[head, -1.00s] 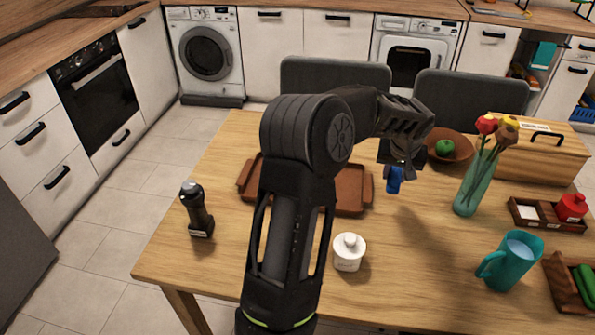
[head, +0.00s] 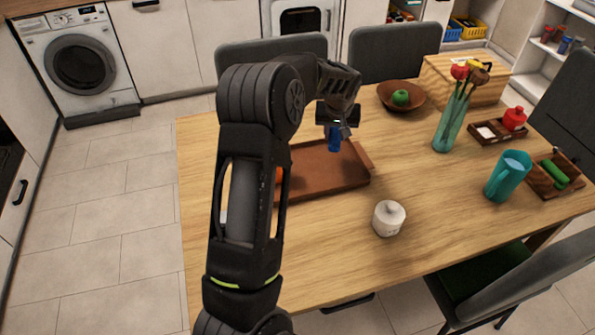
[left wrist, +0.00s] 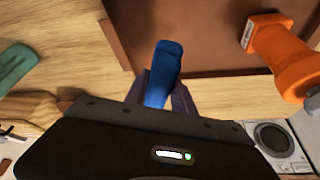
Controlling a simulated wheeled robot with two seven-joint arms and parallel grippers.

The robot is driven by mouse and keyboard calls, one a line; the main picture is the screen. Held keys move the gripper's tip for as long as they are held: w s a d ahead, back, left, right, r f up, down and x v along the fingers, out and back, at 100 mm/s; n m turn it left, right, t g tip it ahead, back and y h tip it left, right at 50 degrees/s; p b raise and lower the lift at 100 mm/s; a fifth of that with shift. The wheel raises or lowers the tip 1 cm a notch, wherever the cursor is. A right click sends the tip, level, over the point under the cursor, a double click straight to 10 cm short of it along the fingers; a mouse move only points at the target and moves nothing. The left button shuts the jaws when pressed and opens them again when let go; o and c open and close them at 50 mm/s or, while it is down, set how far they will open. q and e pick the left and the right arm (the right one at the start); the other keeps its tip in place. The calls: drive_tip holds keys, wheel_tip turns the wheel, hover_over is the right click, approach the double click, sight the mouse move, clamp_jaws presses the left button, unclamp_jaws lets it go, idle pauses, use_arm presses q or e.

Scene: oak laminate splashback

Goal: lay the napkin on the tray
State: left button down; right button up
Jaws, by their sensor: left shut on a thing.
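My left gripper (head: 337,122) is shut on the blue napkin (head: 334,140), a small roll hanging below the fingers. The left wrist view shows the napkin (left wrist: 164,68) pinched between the two fingers (left wrist: 160,95). The brown tray (head: 332,167) lies on the table, partly hidden by my left arm. In the head view the napkin overlaps the tray's far right part; it appears held above it. The tray (left wrist: 205,35) also shows in the left wrist view, just beyond the napkin. My right gripper is not in view.
An orange thing (head: 279,175) stands at the tray's left part, mostly behind my arm; it looms large in the left wrist view (left wrist: 280,55). A white lidded jar (head: 388,218) stands in front of the tray. A bowl (head: 388,94), vase (head: 449,125) and teal jug (head: 507,176) stand rightward.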

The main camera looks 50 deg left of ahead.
use_arm(q)
drive_tip(key=shift+w+d, duration=0.1)
drive_tip(key=shift+w, duration=0.05)
drive_tip(key=shift+f, duration=0.3)
drive_tip(key=p, duration=0.1)
hover_over(332, 162)
drive_tip(key=s+d, duration=0.1)
wheel_tip(332, 162, down, 6)
drive_tip(key=shift+r, duration=0.15)
drive_tip(key=shift+s, duration=0.1)
wheel_tip(332, 162, down, 3)
drive_tip(key=shift+r+p, duration=0.1)
drive_tip(key=shift+p, duration=0.4)
drive_tip(key=shift+f, duration=0.5)
